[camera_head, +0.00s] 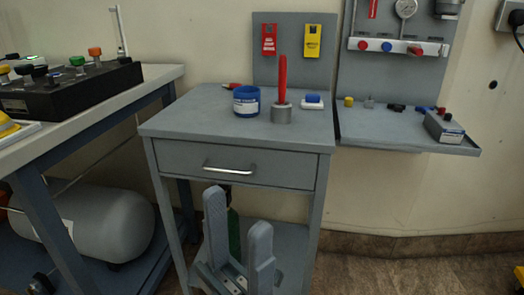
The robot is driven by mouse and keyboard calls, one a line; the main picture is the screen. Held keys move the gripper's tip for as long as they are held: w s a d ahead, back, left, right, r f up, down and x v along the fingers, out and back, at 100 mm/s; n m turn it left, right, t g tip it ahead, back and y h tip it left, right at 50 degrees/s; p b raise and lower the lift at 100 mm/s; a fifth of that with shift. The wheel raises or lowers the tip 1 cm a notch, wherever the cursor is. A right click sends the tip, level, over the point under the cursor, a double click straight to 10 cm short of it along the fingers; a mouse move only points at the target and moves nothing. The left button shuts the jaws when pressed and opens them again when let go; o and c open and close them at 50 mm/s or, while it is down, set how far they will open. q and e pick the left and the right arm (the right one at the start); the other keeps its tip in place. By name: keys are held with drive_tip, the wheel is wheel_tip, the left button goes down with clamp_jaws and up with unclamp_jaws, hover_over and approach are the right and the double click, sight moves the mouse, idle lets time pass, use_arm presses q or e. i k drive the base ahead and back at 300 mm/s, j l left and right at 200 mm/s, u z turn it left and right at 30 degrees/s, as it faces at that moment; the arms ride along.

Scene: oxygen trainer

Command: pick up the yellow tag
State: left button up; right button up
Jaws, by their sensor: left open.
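The yellow tag (312,41) hangs on the grey back panel (291,70) above the small table, to the right of a red tag (269,39). It has dark print on it. My left gripper (238,224) is low in front of the table, below the drawer. Its two grey fingers point up and stand apart with nothing between them. It is well below the yellow tag and apart from it. My right gripper does not show.
The small grey table (180,122) holds a blue tub (246,101), a red-handled tool in a grey holder (281,115) and a blue-and-white item (312,101). A shelf (400,142) with small fittings is at right. A workbench (150,78) stands at left. A drawer handle (228,170) sticks out.

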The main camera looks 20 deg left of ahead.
sight(312, 41)
drive_tip(key=i+l+u, duration=0.1)
drive_tip(key=i+l, duration=0.25)
drive_tip(key=i+l+u, duration=0.15)
drive_tip(key=i+l, duration=0.15)
drive_tip(key=l, duration=0.2)
drive_tip(key=i+l+u, duration=0.1)
drive_tip(key=i+l, duration=0.2)
drive_tip(key=l, duration=0.15)
